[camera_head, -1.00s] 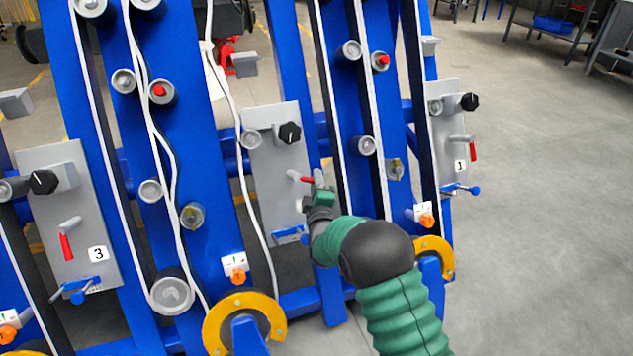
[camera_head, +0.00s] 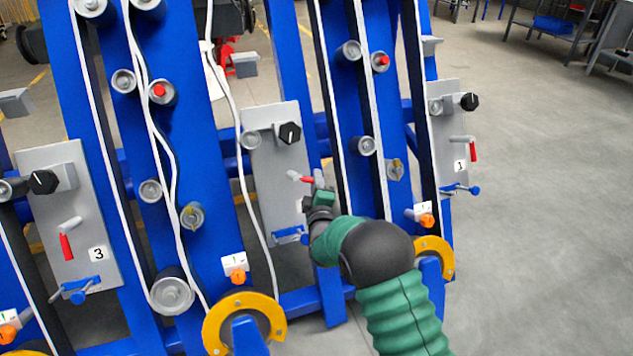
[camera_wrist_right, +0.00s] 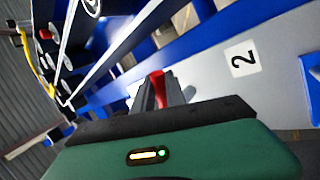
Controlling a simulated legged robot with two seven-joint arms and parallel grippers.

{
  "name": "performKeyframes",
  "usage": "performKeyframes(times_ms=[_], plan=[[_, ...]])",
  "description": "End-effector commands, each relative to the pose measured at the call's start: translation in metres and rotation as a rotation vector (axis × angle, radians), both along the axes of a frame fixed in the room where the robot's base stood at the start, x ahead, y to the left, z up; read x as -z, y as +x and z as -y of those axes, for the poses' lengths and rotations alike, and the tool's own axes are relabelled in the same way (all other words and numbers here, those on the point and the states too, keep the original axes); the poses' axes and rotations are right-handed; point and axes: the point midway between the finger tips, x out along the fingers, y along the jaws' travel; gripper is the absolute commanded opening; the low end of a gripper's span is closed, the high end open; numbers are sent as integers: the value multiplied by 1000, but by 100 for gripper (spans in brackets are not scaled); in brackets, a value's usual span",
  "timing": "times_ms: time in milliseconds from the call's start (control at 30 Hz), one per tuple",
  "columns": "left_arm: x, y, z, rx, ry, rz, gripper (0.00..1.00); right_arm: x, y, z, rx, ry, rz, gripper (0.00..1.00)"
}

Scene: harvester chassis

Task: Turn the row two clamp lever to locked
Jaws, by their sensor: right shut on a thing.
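The row two clamp lever (camera_head: 303,179) has a red handle and a pale pivot. It sits on the middle grey panel (camera_head: 275,150) and points to the right, close to horizontal in the head view. My right gripper (camera_head: 318,182) is at the handle's outer end. In the right wrist view, the gripper (camera_wrist_right: 160,92) is shut on the red handle (camera_wrist_right: 158,88), which shows between its fingers. The label 2 (camera_wrist_right: 242,58) is on the panel beside it. The lever's pivot is mostly hidden in the wrist view. My left gripper is not in view.
The row three lever (camera_head: 66,245) and the row one lever (camera_head: 473,150) both hang down. A black knob (camera_head: 290,133) is above the row two lever, and a blue T-handle (camera_head: 290,234) is below it. Blue frame beams flank the panel. Open floor lies to the right.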

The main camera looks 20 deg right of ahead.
Motion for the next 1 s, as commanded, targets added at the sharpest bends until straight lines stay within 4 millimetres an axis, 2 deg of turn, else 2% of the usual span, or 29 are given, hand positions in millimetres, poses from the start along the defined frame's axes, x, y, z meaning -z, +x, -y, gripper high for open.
performKeyframes(times_ms=[33,267,467,1000], plan=[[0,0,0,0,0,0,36,5,-1,-2,-3,0,-10,0],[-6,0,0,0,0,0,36,5,-2,-3,14,30,-13,0],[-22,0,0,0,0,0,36,7,-5,-6,62,114,-17,0],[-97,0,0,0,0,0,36,21,-16,-24,307,535,-33,0]])
